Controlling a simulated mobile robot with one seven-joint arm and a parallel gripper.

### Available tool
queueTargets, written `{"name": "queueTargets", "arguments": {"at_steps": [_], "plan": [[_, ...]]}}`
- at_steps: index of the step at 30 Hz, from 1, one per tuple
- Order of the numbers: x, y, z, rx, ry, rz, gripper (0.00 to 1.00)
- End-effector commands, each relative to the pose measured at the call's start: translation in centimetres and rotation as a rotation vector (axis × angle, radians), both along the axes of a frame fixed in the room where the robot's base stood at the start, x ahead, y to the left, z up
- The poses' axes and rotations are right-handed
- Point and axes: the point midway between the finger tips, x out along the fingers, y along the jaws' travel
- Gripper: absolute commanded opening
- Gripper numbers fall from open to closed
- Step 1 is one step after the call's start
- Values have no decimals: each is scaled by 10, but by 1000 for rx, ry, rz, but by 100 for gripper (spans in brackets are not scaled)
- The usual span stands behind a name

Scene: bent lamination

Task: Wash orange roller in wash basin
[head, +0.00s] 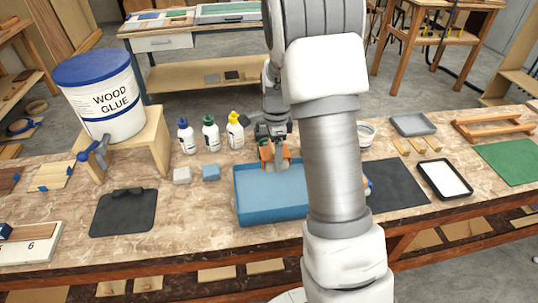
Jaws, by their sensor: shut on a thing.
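The blue wash basin (262,213) sits on the workbench in the middle of the view. My gripper (274,152) is over the back part of the basin, pointing down. It is shut on the orange roller (267,154), which shows as small orange parts at the fingers. The roller is mostly hidden by the gripper, and I cannot tell whether it touches the basin. My arm covers the basin's right edge.
Three capped bottles (209,133) stand behind the basin at left, with grey and blue blocks (211,172) nearer. A wood glue bucket (104,98) stands on a wooden stand. A dark mat (396,184) and a black-rimmed tray (444,179) lie to the right.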

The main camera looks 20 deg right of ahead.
Motion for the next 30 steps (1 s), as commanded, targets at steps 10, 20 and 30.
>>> {"name": "queueTargets", "arguments": {"at_steps": [10,20,30], "plan": [[0,0,-21,0,-1,1,16],[0,0,-55,0,0,0,16],[0,0,-88,0,0,0,16]]}}
